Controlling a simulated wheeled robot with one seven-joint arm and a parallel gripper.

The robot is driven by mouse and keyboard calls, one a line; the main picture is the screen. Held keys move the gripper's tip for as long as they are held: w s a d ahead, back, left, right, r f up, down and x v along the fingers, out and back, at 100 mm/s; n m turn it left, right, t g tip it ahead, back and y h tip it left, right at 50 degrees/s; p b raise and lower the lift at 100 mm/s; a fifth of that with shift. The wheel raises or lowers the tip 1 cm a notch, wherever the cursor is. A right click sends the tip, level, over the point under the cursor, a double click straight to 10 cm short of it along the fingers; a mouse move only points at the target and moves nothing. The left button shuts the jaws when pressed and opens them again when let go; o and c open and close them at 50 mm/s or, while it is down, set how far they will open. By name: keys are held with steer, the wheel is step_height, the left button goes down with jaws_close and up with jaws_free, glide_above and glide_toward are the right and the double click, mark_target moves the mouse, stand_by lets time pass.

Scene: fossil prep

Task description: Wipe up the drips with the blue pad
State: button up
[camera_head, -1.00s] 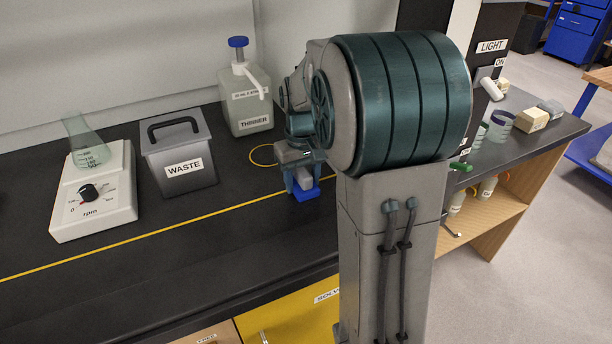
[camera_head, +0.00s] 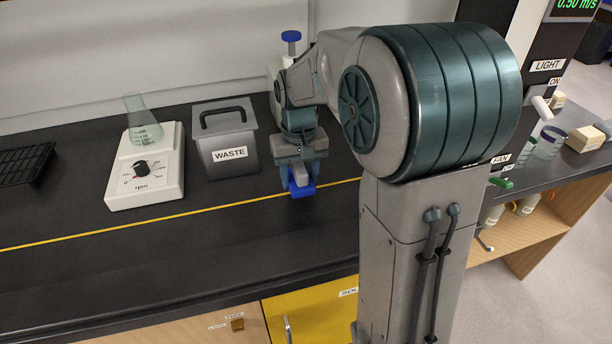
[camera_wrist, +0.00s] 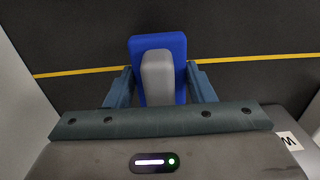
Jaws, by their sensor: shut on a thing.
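The blue pad (camera_head: 303,190) has a grey grip block on top and is held in my gripper (camera_head: 300,174), low over the dark bench top, near the yellow line. I cannot tell whether the pad touches the bench. In the wrist view the blue pad (camera_wrist: 142,45) lies between the two fingers of my gripper (camera_wrist: 158,85), which are shut on its grey block. No drips can be made out in either view; any under the pad or behind my arm are hidden.
A grey WASTE bin (camera_head: 224,158) stands just left of my gripper. A stirrer (camera_head: 146,184) with a glass flask (camera_head: 142,122) stands further left, then a black rack (camera_head: 22,165). A jug with a blue cap (camera_head: 291,37) is partly hidden behind my arm. The front bench strip is clear.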

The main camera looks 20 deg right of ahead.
steer(key=shift+r+p, duration=1.8)
steer(key=shift+r, duration=0.85)
